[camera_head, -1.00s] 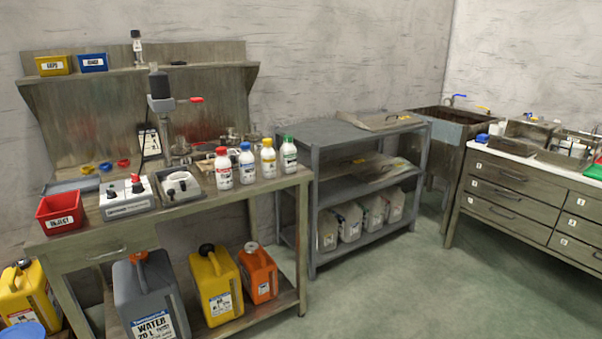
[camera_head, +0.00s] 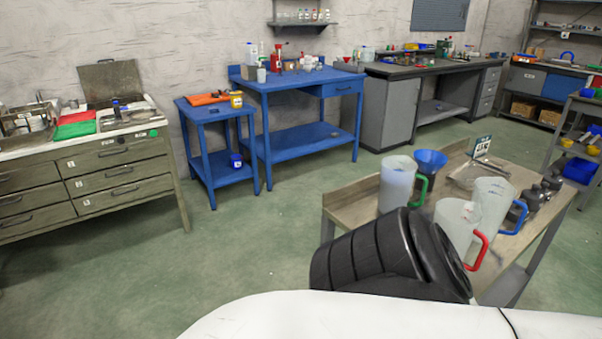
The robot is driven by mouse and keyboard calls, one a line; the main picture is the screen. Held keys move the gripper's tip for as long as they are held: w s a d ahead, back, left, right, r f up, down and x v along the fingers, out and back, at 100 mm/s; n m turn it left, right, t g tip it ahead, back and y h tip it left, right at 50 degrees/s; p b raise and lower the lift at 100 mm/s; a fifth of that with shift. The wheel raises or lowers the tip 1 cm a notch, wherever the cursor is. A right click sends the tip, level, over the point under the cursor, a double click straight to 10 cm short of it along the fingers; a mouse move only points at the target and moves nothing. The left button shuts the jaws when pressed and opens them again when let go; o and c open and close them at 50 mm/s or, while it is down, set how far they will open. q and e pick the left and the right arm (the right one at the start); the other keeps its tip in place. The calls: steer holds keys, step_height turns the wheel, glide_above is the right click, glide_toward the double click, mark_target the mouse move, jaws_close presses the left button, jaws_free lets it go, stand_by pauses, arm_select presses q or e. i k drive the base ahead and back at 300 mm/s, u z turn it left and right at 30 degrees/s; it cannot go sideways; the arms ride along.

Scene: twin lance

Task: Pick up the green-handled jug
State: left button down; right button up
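The green-handled jug (camera_head: 396,184) is a translucent white jug with its green handle on its right side. It stands upright near the left end of a wooden-topped table (camera_head: 349,194) at the right. A blue funnel (camera_head: 430,161) is close behind its handle. A red-handled jug (camera_head: 457,222) and a blue-handled jug (camera_head: 493,204) stand nearer and to the right on the same table. A black ribbed arm part of mine is in front of the table's near left and hides some of it. Neither gripper is in view.
A blue workbench (camera_head: 300,82) and a smaller blue table (camera_head: 205,108) stand at the back. A drawer cabinet (camera_head: 115,170) is at the left, and a grey bench (camera_head: 390,105) is at the back right. Green floor between them is open.

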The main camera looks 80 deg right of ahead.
mark_target(398, 173)
steer(key=z, duration=1.75)
steer(key=i, duration=2)
steer(key=z, duration=2.3)
